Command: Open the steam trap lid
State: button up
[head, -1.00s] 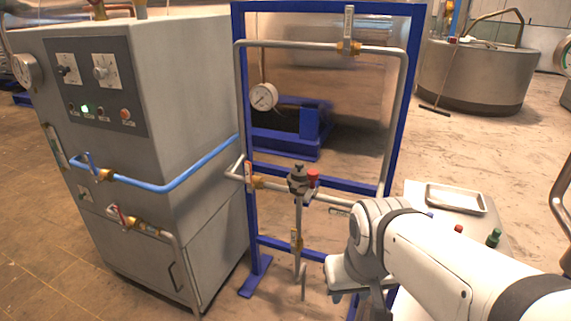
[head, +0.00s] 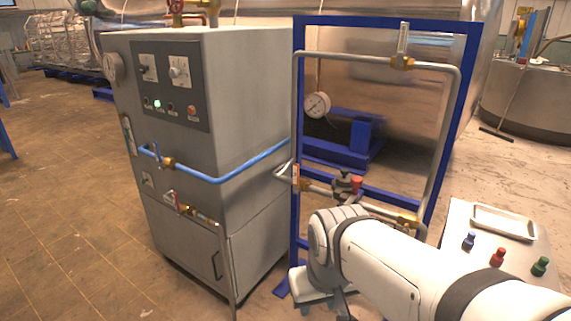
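The steam trap (head: 344,186) appears to be the small dark fitting with a red part (head: 357,181) on the lower pipe of the blue frame. It is small in the head view, and I cannot tell its lid's state. My white arm crosses the lower right and covers the pipework below the trap. The arm's end (head: 318,285) hangs just below and left of the trap in the picture, near the bottom edge. My gripper's fingers are not clear there, and I see nothing held.
A grey boiler cabinet (head: 215,110) with a blue pipe (head: 225,177) stands left of the blue frame (head: 298,120). A pressure gauge (head: 317,105) hangs inside the frame. At right, a table holds a metal tray (head: 503,222) and blue, red (head: 497,257) and green knobs. Floor at left is clear.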

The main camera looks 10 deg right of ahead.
aim_at(341, 183)
jog(key=i, duration=1)
jog(key=u, duration=0.1)
